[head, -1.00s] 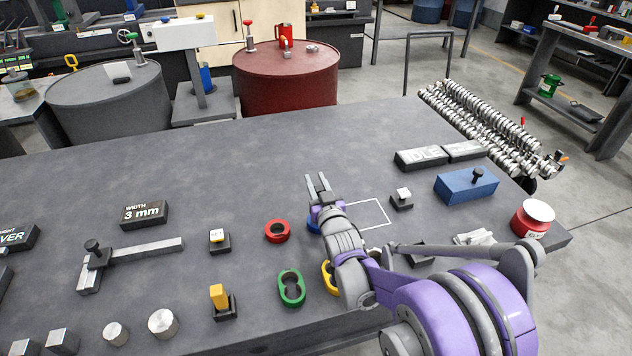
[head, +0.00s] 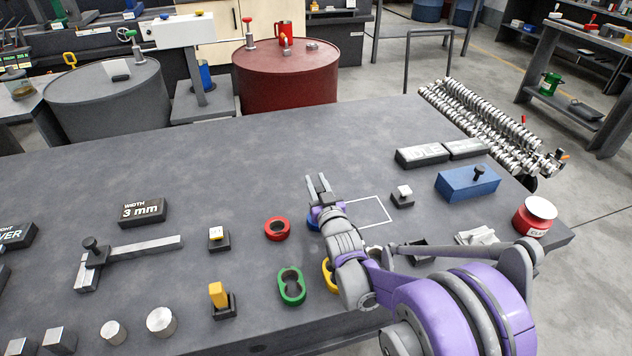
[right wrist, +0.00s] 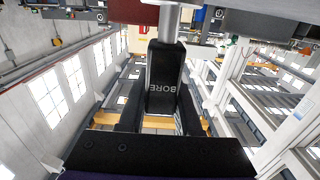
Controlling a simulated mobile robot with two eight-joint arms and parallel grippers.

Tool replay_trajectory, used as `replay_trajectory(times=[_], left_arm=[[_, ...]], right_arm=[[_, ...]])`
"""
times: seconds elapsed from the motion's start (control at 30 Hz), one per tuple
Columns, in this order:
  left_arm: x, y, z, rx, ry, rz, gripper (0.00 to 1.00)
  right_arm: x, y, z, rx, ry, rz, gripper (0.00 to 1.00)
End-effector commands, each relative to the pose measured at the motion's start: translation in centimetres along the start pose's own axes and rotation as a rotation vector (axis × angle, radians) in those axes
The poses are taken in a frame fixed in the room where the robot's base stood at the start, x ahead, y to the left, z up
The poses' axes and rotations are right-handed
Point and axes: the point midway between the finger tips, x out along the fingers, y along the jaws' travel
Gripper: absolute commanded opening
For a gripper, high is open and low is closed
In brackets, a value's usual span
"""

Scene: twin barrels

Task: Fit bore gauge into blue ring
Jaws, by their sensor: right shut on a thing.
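My right gripper (head: 318,180) is over the front middle of the dark table in the head view, its fingers pointing away from me. In the right wrist view it is shut on the bore gauge (right wrist: 164,75), a black block marked BORE with a silver metal shaft at the top of the picture. The gauge is mostly hidden in the head view. The blue ring (head: 312,224) shows only as a sliver beside and below the gripper, which hides the rest. I cannot tell whether gauge and ring touch. My left gripper is not in view.
A red ring (head: 277,229) and a green double ring (head: 292,286) lie left of the gripper. A yellow ring (head: 329,275) is partly behind my arm. A white outlined square (head: 376,207), a blue block (head: 467,184) and a red tin (head: 534,217) are to the right.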

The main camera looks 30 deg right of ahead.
Motion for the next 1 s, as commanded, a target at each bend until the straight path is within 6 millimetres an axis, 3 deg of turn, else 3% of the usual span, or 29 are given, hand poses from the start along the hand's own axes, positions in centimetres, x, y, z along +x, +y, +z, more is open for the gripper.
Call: replay_trajectory(times=[0.97, 1.0], left_arm=[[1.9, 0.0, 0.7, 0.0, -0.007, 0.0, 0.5], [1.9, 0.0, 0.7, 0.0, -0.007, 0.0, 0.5]], right_arm=[[0.0, 0.0, 2.5, 0.0, 0.001, 0.0, 0.0], [0.0, 0.0, 2.4, 0.0, 0.001, 0.0, 0.39]])
